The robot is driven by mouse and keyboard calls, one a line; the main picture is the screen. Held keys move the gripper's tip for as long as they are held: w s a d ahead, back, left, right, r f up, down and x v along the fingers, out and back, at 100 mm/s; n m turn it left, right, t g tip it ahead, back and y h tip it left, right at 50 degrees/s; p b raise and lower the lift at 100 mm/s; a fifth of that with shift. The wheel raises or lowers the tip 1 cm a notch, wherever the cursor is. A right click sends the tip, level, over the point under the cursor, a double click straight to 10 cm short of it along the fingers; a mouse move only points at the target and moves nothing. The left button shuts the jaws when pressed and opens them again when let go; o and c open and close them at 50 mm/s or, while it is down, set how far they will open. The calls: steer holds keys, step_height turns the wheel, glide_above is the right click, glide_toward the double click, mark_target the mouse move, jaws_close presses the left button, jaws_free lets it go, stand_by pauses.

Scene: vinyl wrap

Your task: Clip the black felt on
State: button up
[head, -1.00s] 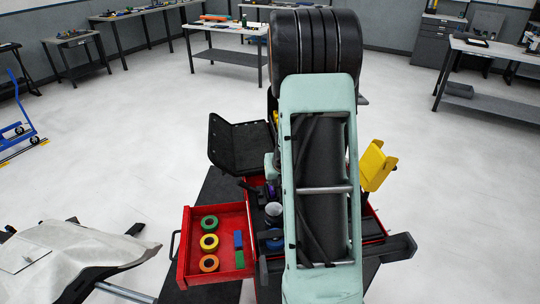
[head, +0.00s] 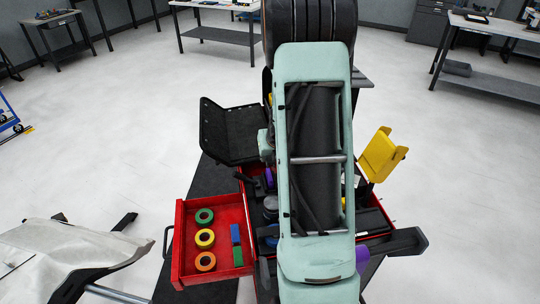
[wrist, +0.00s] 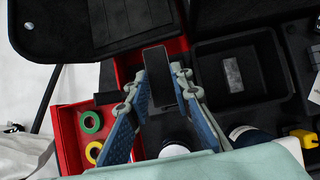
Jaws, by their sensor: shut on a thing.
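My gripper (wrist: 160,88) shows in the wrist view with its two blue-padded fingers closed on a narrow black piece (wrist: 157,62), which looks like the black felt. The piece stands up between the fingertips, with a greyer face toward the camera. What it attaches to cannot be made out. In the head view my own arm hides the gripper and the held piece.
An open red drawer (head: 184,240) holds green, yellow and orange tape rolls and small blue and green blocks. A black open lid or panel (head: 228,130) stands behind it. A black compartment tray (wrist: 280,80) lies right of the fingers. A yellow holder (head: 381,155) stands at right.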

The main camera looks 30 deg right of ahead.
mark_target(270, 174)
steer(key=shift+f+b, duration=2.5)
steer(key=shift+f, duration=0.3)
steer(key=shift+s, duration=0.15)
steer(key=shift+f+b, duration=1)
steer(key=shift+b, duration=0.15)
stand_by(0.4)
steer(key=o, duration=0.8)
steer(key=shift+o, duration=0.2)
steer(key=shift+r, duration=0.1)
steer(key=v, duration=1.2)
